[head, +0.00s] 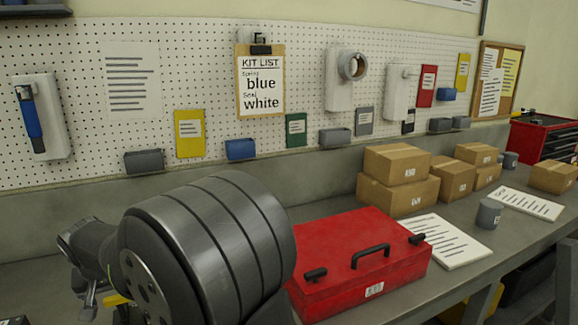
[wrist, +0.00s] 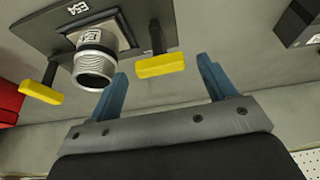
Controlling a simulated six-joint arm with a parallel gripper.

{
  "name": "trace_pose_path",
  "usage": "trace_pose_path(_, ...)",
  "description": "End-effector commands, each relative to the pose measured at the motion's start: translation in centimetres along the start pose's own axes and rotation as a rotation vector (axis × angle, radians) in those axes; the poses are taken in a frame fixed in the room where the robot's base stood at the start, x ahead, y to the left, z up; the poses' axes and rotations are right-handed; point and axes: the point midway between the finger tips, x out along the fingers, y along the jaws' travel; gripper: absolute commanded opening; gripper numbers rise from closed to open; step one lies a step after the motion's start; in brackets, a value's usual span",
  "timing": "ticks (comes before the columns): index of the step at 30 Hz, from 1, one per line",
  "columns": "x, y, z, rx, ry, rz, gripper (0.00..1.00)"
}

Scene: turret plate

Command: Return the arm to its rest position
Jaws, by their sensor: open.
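My gripper (wrist: 162,66) shows in the wrist view with its two blue fingers spread wide apart and nothing between them. Just beyond the fingers is a dark plate (wrist: 65,35) on the grey bench. A silver threaded fitting (wrist: 94,68) stands on it, with a small label beside it. Two clamps with yellow handles sit at the plate, one at the left (wrist: 40,92) and one on the right (wrist: 160,65). In the head view my large grey arm fills the lower left and hides most of the plate area; the gripper's fingers cannot be made out there.
A red toolbox (head: 345,255) stands on the bench right of my arm. Behind it are several cardboard boxes (head: 398,195), then a paper sheet (head: 450,240) and a grey cup (head: 489,213). A pegboard (head: 215,70) with a kit list (head: 261,85) reading blue and white lines the back.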

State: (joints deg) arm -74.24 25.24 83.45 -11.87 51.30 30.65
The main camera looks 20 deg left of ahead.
Motion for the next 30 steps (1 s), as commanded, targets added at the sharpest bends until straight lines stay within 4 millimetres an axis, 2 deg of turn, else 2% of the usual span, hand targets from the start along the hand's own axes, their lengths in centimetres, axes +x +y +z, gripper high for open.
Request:
trace_pose_path(1, 1.2, 0.1, 0.1, 0.0, -0.004, 0.002, 0.76)
trace_pose_path(6, 0.7, -0.1, -0.1, 0.09, 0.002, 0.038, 0.76)
trace_pose_path(30, -15.8, -0.7, -0.1, 0.086, 0.003, 0.034, 0.76)
